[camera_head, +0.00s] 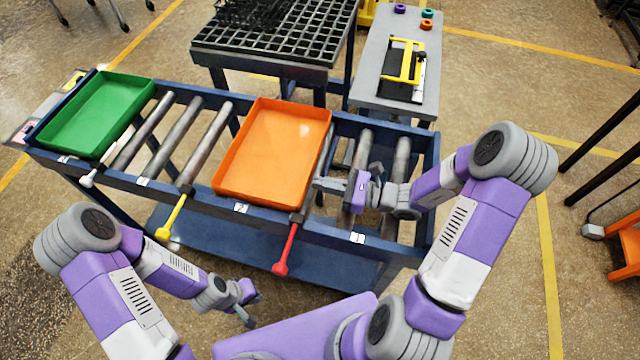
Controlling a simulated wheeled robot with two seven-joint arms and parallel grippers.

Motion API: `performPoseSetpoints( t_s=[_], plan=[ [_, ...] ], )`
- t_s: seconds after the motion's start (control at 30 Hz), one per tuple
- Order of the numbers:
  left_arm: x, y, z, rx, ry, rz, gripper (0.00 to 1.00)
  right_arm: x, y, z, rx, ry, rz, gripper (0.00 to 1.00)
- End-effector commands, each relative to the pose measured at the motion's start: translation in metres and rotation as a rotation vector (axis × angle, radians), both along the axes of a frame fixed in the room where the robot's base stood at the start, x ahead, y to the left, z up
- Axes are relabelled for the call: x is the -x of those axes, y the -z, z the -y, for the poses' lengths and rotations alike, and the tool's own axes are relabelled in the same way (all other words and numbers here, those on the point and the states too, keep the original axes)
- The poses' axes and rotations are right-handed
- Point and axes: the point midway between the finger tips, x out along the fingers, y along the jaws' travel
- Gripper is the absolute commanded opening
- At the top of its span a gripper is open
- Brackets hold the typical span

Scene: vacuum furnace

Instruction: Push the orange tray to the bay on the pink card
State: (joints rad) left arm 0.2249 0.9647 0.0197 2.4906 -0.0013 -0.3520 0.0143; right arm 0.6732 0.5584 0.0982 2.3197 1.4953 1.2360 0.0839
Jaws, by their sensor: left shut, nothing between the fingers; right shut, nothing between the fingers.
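The orange tray (273,150) lies flat on the roller conveyor (180,190), right of its middle. The green tray (98,115) lies at the conveyor's left end, with bare rollers between the two. My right gripper (318,186) is shut and empty beside the orange tray's right edge, near its front corner; I cannot tell whether it touches. My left gripper (250,310) is shut and empty, low in front of the conveyor. A panel at the conveyor's left end carries a small pinkish patch (20,131), possibly the pink card; its markings are too small to read.
White (87,180), yellow (172,222) and red (287,252) levers stick out from the conveyor's front. Bare rollers lie right of the orange tray. A black grid table (272,54) and a grey bench (372,50) stand behind.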

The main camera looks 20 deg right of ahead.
Motion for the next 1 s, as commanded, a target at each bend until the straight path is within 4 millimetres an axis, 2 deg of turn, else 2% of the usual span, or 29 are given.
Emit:
performPoseSetpoints(
  t_s=[0.13, 0.5, 0.77, 1.0],
  plan=[
    [0.000, 0.003, 0.000, 0.000, 0.000, 0.000, 0.00, -0.005, 0.000, -0.007, 0.001, -0.001, 0.000, 0.00],
    [0.000, 0.002, 0.000, 0.000, 0.000, 0.000, 0.00, -0.007, -0.001, -0.010, 0.001, -0.001, 0.001, 0.00],
    [0.000, 0.002, 0.000, 0.000, 0.000, 0.000, 0.00, -0.022, -0.002, -0.034, -0.001, -0.002, 0.001, 0.00],
    [0.000, 0.002, 0.000, 0.000, 0.000, 0.000, 0.00, -0.023, -0.001, -0.034, 0.001, 0.001, 0.001, 0.00]
  ],
)
